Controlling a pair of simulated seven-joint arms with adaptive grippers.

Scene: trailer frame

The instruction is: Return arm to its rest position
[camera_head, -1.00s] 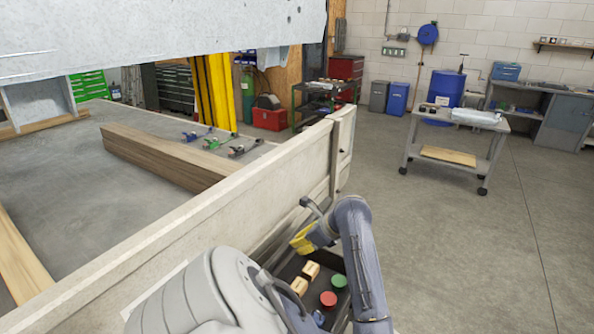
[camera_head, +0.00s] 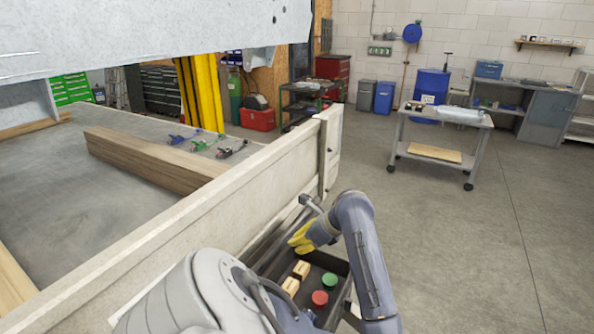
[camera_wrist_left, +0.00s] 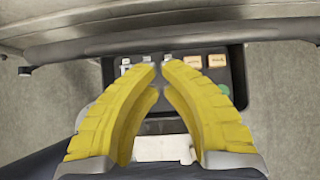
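My left gripper (camera_head: 303,238) has yellow fingers. In the head view it is at the end of the grey-blue arm, just beside the pale side board of the trailer frame (camera_head: 220,215) and above the far end of a dark tray (camera_head: 339,266). In the left wrist view the two fingers of the gripper (camera_wrist_left: 160,72) lean toward each other, with a narrow gap between the tips and nothing held. The tray lies beyond the fingertips and is partly hidden by them. My right gripper does not show.
The tray holds two wooden blocks (camera_head: 301,270), a red round piece (camera_head: 320,297) and a green one (camera_head: 329,280). A wooden beam (camera_head: 150,160) and several small clamp-like tools lie on the trailer bed. A cart (camera_head: 440,150) stands further right. Floor between is clear.

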